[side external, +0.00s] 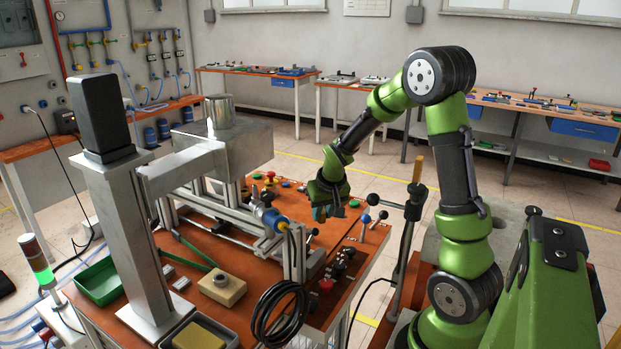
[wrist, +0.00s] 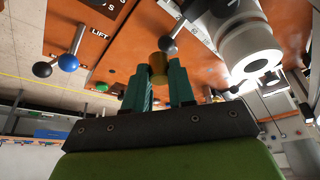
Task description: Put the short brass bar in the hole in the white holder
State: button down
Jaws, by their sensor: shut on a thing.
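My gripper (wrist: 158,78) has teal fingers and is shut on the short brass bar (wrist: 158,65), whose rounded end shows between the fingertips in the wrist view. In the side view my gripper (side external: 328,211) hangs over the right part of the orange bench; the bar cannot be made out there. A white cylindrical part with a dark round opening (wrist: 250,50), which looks like the white holder, is to the right of the fingers in the wrist view. The bar is apart from it. I cannot pick the holder out with certainty in the side view.
Levers with ball knobs, one black (wrist: 42,69) and one blue (wrist: 68,63), stand left of the fingers. Another black knob (wrist: 167,45) is close by the bar. A metal frame (side external: 215,228), a coiled black cable (side external: 280,315) and a green tray (side external: 100,281) occupy the bench.

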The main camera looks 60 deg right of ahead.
jog(key=w+a+r+n, duration=0.2)
jog(key=w+a+r, duration=0.3)
jog(key=a+r, duration=0.45)
jog(key=s+a+r+n+t+y, duration=0.1)
jog(key=s+a+r+n+y, duration=0.15)
jog(key=a+r+n, duration=0.7)
jog(key=w+d+r+m, duration=0.2)
jog(key=w+d+m, duration=0.1)
jog(key=d, duration=0.3)
jog(key=w+d+r+m, duration=0.2)
jog(key=w+d+m, duration=0.15)
jog(key=d, duration=0.25)
notch_tip(320, 180, down, 21)
jog(key=shift+s+a+h, duration=0.2)
jog(key=shift+s+h, duration=0.05)
jog(key=shift+h, duration=0.2)
jog(key=shift+f, duration=0.25)
